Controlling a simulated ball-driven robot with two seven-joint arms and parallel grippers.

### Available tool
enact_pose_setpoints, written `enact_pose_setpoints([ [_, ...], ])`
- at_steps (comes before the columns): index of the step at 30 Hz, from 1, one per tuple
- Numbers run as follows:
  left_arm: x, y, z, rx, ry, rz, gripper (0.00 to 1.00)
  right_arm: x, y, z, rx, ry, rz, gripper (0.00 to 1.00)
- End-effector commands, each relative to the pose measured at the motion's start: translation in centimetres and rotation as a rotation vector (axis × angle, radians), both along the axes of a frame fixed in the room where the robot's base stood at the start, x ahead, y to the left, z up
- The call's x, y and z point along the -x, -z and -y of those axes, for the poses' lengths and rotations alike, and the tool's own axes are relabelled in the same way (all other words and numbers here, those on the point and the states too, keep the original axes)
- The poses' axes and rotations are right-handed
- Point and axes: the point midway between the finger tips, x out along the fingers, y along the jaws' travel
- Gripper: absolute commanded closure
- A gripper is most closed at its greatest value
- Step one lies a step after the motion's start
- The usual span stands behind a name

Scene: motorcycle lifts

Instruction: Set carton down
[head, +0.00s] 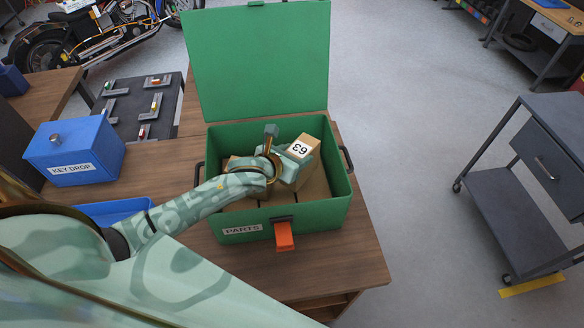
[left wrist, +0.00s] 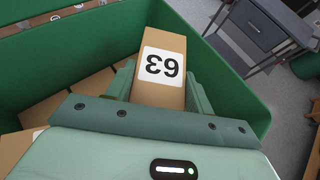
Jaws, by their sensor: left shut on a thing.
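A brown carton (head: 304,146) with a white label reading 63 is in my left gripper (head: 298,158). The gripper is shut on it inside the open green PARTS box (head: 340,202). In the left wrist view the carton (left wrist: 160,97) sits between the two fingers of the gripper (left wrist: 160,85), label toward the camera. Other brown cartons (head: 276,208) lie in the box below and beside it. Whether the held carton touches the box floor or the others cannot be told. My right gripper is not in view.
The green lid (head: 258,62) stands open behind the box. An orange latch (head: 284,236) hangs at the front. The wooden bench (head: 350,268) holds the box. A blue KEY DROP box (head: 72,152) and blue tray (head: 105,211) are at left. A grey cart (head: 540,190) stands at right.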

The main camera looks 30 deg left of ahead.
Motion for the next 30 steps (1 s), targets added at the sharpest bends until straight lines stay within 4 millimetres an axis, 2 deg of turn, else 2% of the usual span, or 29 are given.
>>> enact_pose_setpoints([
  [3,0.0,1.5,0.0,0.003,-0.001,-0.001,0.91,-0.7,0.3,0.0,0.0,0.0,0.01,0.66],
  [9,0.0,4.2,0.0,0.002,0.0,0.001,0.91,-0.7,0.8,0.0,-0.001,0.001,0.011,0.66],
  [20,0.0,4.6,0.0,0.001,0.001,0.002,0.91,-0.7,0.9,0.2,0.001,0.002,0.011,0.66],
  [21,0.0,4.7,0.0,0.0,0.001,0.0,0.45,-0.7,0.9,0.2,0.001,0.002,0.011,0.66],
  [23,0.0,4.6,0.0,0.0,0.001,0.0,0.28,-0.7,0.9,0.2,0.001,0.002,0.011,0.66],
  [24,0.0,4.6,0.0,0.0,0.001,0.0,0.26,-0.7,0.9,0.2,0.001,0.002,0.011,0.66],
  [30,0.0,4.6,0.0,0.0,0.001,0.0,0.26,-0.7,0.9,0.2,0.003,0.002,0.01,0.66],
])
